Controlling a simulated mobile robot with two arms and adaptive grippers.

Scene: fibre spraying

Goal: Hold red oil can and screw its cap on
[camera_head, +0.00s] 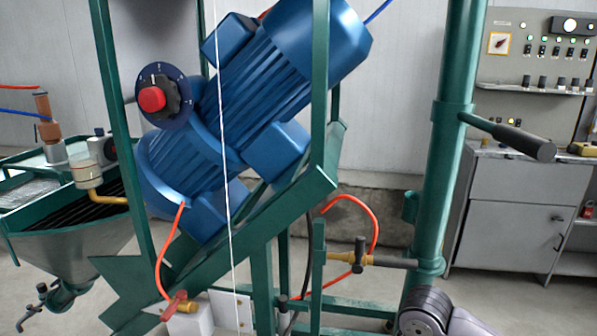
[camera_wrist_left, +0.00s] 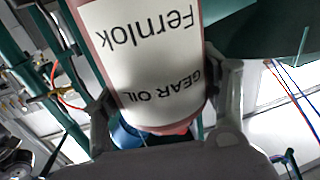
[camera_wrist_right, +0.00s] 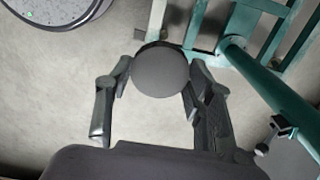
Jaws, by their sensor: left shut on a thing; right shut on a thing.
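The red oil can (camera_wrist_left: 172,128) fills the upper middle of the left wrist view. Its white label reads "Fernlok" and "GEAR OIL", upside down in the picture. My left gripper (camera_wrist_left: 163,92) is shut around the can, one finger on each side. The can's far end and opening are out of view. In the right wrist view, my right gripper (camera_wrist_right: 160,74) is shut on a dark grey round cap (camera_wrist_right: 161,73), seen face on between the fingertips.
A green frame carries a large blue motor (camera_head: 265,85) with a red-button switch (camera_head: 152,98). A green pipe (camera_head: 437,140) has a black-handled lever (camera_head: 515,137). A funnel-shaped hopper (camera_head: 70,235) stands left. A control panel (camera_head: 545,55) and grey cabinet (camera_head: 515,205) stand right.

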